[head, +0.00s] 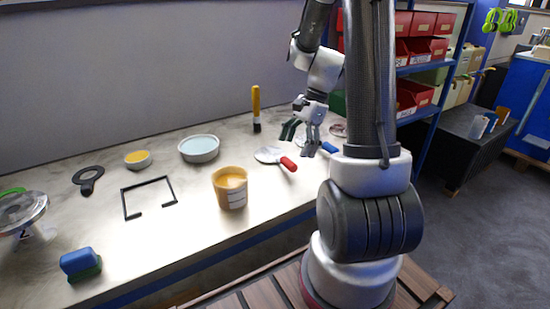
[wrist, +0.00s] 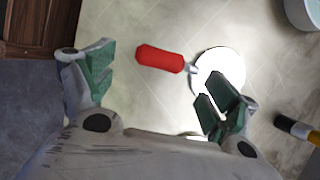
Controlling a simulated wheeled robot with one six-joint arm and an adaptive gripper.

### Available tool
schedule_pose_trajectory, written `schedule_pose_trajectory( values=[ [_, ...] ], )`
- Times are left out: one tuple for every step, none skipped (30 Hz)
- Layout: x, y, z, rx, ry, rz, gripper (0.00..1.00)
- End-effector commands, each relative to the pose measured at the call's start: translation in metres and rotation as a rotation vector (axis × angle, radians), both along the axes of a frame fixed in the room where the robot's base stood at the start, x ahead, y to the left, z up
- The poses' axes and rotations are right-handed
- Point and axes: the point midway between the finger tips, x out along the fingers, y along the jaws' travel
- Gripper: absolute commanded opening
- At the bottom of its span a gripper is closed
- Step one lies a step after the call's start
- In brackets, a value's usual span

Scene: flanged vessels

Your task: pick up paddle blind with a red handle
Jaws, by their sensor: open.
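The paddle blind with a red handle (head: 270,156) lies flat on the bench. Its pale round disc is at the left and its red handle at the right in the head view. In the wrist view, the red handle (wrist: 160,58) is at upper middle, beyond the fingertips, and the bright disc (wrist: 222,66) is to its right, partly covered by the right finger. My gripper (head: 312,145) hangs above the bench, to the right of the red handle in the head view. In the wrist view my gripper (wrist: 155,80) has its green-padded fingers wide apart, with nothing between them.
A blue-handled paddle (head: 328,147) lies just right of my gripper, partly hidden by the arm. A yellow-handled brush (head: 256,108), an orange-brown pot (head: 230,188) and a pale blue bowl (head: 198,148) are nearby.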

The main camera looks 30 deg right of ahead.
Motion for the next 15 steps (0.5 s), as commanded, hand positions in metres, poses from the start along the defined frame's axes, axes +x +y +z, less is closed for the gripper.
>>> schedule_pose_trajectory(
  values=[
    [-0.001, 0.003, -0.006, 0.001, 0.003, 0.001, 0.88],
    [-0.001, 0.005, -0.01, 0.001, 0.003, 0.001, 0.88],
    [-0.001, 0.007, -0.015, 0.002, 0.003, 0.002, 0.88],
    [-0.001, 0.009, -0.018, 0.001, 0.003, 0.003, 0.88],
    [-0.001, 0.01, -0.022, 0.001, 0.003, 0.004, 0.88],
    [-0.001, 0.013, -0.027, 0.001, 0.003, 0.005, 0.88],
    [-0.001, 0.015, -0.032, 0.001, 0.003, 0.003, 0.88],
    [-0.001, 0.018, -0.037, 0.002, 0.004, 0.003, 0.88],
    [-0.001, 0.02, -0.042, 0.001, 0.004, 0.003, 0.88],
    [-0.001, 0.022, -0.046, 0.001, 0.003, 0.004, 0.88],
    [-0.001, 0.024, -0.05, 0.0, 0.002, 0.005, 0.88],
    [0.0, 0.025, -0.054, -0.001, 0.0, 0.004, 0.88],
    [0.0, 0.026, -0.056, -0.001, -0.001, 0.004, 0.88],
    [0.0, 0.027, -0.058, -0.001, -0.002, 0.004, 0.88],
    [0.0, 0.027, -0.059, -0.002, -0.003, 0.003, 0.88]
  ],
)
